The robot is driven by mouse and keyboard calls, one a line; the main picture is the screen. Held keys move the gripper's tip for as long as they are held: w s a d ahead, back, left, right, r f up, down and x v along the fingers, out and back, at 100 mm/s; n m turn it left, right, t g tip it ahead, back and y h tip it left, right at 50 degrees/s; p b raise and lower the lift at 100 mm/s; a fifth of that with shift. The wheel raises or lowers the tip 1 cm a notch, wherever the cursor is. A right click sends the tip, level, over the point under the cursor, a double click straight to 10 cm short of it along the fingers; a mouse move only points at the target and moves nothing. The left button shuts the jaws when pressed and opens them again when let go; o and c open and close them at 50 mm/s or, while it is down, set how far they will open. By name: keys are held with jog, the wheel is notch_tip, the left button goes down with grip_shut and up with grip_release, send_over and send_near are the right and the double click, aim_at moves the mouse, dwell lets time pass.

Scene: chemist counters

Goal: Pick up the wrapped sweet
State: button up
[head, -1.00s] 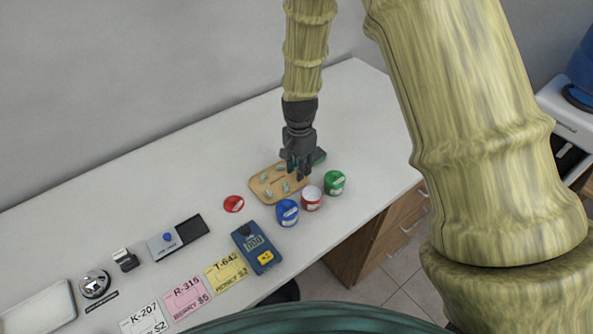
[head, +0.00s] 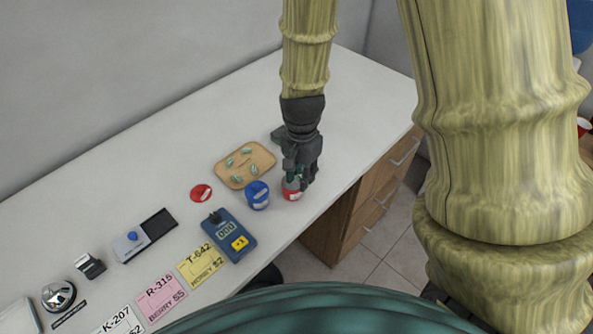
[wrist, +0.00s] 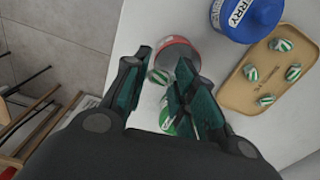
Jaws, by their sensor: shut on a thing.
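My gripper (head: 296,182) is shut on a green-and-white striped wrapped sweet (wrist: 160,77), which shows between the fingertips in the wrist view. The gripper points down over the red jar (head: 292,194), whose rim and side show just beyond the fingers in the wrist view (wrist: 177,50). I cannot tell how high above the jar the sweet is. Several similar sweets lie on the wooden tray (head: 262,172), which stands left of the gripper in the head view. A green jar (wrist: 168,126) is mostly hidden by the fingers in the wrist view.
A blue jar (head: 257,196) stands close left of the red jar. A blue meter (head: 229,235), a red disc (head: 201,193), a small scale (head: 131,245), price cards (head: 160,293) and a bell (head: 59,295) line the white counter (head: 110,195). The counter's front edge runs close to the jars.

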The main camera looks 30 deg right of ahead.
jog(key=shift+r+p, duration=1.15)
jog(key=shift+r, duration=0.05)
jog(key=shift+f, duration=0.1)
